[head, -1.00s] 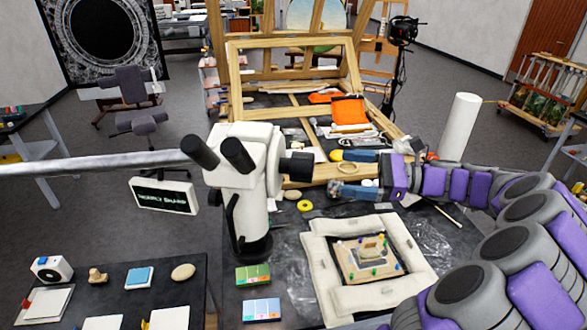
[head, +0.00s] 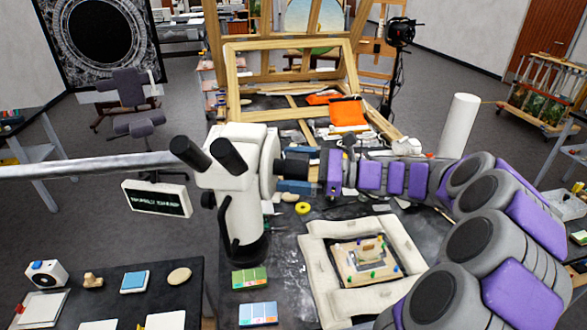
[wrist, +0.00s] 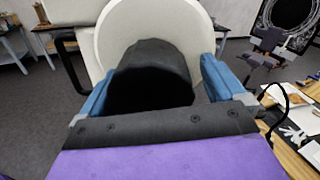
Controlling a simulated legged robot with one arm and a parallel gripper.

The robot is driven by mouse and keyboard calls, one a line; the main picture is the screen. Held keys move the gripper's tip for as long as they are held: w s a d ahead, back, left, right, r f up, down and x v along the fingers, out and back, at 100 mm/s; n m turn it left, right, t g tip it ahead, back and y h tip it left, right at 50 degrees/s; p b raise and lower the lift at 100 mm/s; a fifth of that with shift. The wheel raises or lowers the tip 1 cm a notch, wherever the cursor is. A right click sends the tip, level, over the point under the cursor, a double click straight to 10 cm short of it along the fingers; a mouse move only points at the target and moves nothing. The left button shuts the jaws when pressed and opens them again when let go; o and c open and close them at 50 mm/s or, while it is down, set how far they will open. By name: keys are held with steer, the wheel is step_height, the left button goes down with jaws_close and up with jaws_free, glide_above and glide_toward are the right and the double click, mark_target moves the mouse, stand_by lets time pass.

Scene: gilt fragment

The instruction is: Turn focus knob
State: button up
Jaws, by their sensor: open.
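The focus knob (head: 292,168) is a black cylinder on the right side of the white microscope (head: 240,190). My gripper (head: 298,172) reaches it from the right in the head view. In the wrist view the knob (wrist: 150,75) sits between the two blue fingers of my gripper (wrist: 152,85), with a round white housing (wrist: 150,30) behind it. The fingers stand apart on either side of the knob. A gap shows between the right finger and the knob; contact at the left finger is hard to tell.
A padded white frame with a small fragment (head: 365,258) lies on the dark table below my arm. A white cylinder (head: 459,125) stands at the back right. A long grey bar (head: 90,167) extends left from the microscope. Wooden easel frames (head: 290,75) stand behind.

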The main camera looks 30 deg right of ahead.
steer(key=shift+a+r, duration=0.1)
steer(key=shift+a, duration=0.55)
steer(key=c, duration=0.5)
steer(key=shift+d, duration=0.1)
steer(key=c, duration=0.5)
steer(key=p, duration=0.3)
steer(key=shift+r+m, duration=0.15)
steer(key=shift+m, duration=0.25)
steer(key=shift+p, duration=0.55)
steer(key=m+p, duration=0.1)
steer(key=p, duration=0.2)
steer(key=shift+f+m+p, duration=0.2)
steer(key=shift+m+p, duration=0.2)
steer(key=shift+p, duration=0.1)
steer(key=shift+s+f, duration=0.1)
